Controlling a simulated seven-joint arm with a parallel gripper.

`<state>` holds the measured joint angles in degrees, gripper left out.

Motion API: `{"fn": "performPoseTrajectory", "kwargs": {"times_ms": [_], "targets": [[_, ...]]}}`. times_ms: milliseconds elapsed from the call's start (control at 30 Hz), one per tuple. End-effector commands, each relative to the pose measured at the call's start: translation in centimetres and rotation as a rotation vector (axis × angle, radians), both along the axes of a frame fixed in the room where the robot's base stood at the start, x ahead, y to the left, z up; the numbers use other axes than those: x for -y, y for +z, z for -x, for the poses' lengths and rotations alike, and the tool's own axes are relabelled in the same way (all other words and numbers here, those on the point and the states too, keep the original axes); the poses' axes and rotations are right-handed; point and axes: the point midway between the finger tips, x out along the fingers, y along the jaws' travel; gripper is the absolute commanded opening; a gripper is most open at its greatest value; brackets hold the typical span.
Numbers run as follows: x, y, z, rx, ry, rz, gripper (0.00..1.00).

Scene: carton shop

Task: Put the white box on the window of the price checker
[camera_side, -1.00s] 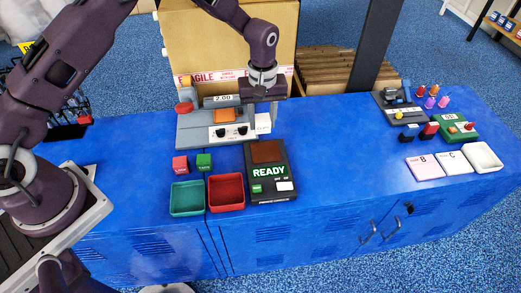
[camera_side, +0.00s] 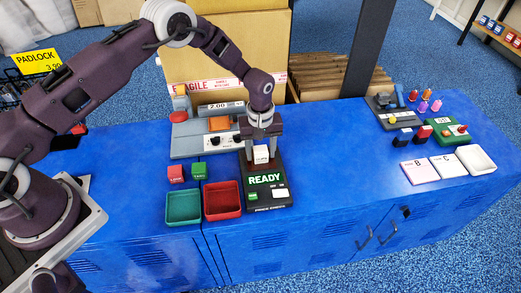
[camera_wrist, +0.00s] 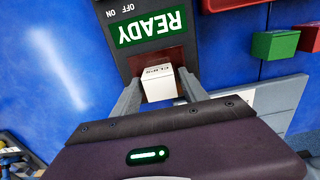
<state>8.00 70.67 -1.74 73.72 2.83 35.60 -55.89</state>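The price checker (camera_side: 282,203) is a dark panel on the blue bench with a green READY display and a dark red window at its far end. The window shows around the box in the wrist view (camera_wrist: 179,54). The small white box (camera_side: 262,154) is upright over the window, with printing on its top in the wrist view (camera_wrist: 157,72). My gripper (camera_side: 262,148) points down with its fingers on both sides of the box, seemingly touching it. I cannot tell whether the box's underside touches the window.

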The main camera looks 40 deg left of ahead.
Motion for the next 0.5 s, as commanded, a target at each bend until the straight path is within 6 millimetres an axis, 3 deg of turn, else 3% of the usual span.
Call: {"fn": "performPoseTrajectory", "kwargs": {"times_ms": [333, 500], "targets": [[0.0, 0.2, 0.0, 0.000, 0.000, 0.000, 0.59], [0.0, 3.4, -0.1, 0.004, 0.000, 0.001, 0.59]]}}
